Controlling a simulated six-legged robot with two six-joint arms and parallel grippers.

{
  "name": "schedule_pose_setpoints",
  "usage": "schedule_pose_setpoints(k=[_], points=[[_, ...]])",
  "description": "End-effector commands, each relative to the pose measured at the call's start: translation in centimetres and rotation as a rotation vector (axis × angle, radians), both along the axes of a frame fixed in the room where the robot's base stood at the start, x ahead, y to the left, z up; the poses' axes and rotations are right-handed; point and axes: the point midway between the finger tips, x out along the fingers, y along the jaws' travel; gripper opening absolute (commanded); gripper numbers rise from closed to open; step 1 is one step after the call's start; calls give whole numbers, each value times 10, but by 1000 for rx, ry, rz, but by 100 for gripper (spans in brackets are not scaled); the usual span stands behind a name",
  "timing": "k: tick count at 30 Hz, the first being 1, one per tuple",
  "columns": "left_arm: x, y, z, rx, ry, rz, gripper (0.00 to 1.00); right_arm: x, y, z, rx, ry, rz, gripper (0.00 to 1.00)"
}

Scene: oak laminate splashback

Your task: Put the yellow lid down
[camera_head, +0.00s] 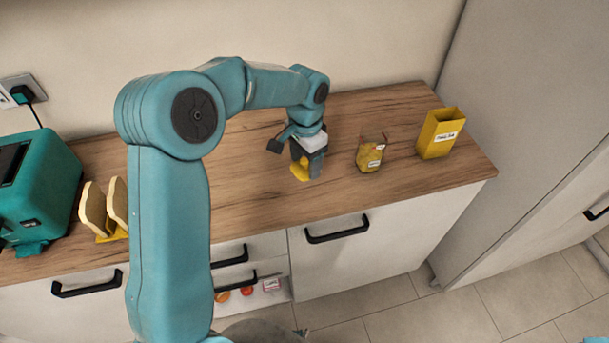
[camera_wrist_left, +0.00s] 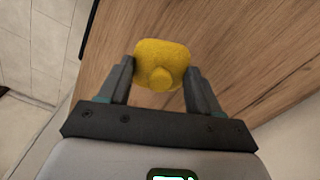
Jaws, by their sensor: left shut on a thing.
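The yellow lid (camera_wrist_left: 160,62) is held between the two dark fingers of my left gripper (camera_wrist_left: 158,85), with its round knob facing the wrist camera. In the head view the yellow lid (camera_head: 300,170) shows at the fingertips of my left gripper (camera_head: 303,168), over the wooden counter (camera_head: 235,180). I cannot tell whether the lid touches the counter. A jar with yellow contents and a label (camera_head: 370,155) stands on the counter just right of the gripper.
A yellow open-topped box with a label (camera_head: 439,136) stands at the counter's right end. A teal appliance (camera_head: 40,190) and bread slices in a yellow holder (camera_head: 105,208) stand at the left. An open drawer (camera_head: 262,290) below the counter holds red items. Counter in front of the jar is clear.

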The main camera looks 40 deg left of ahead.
Motion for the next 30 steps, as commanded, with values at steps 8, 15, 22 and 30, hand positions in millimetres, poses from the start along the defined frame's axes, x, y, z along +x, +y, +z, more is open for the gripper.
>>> schedule_pose_setpoints(k=[8,15,22,30], points=[[-3,1,-33,-1,3,4,35,0,0,1,0,0,0,43],[-3,1,-57,0,-1,4,35,0,0,2,0,0,0,43],[-2,1,-58,-1,-2,4,35,0,0,1,0,0,0,43],[-2,1,-59,0,-2,4,90,0,0,0,0,0,0,43]])
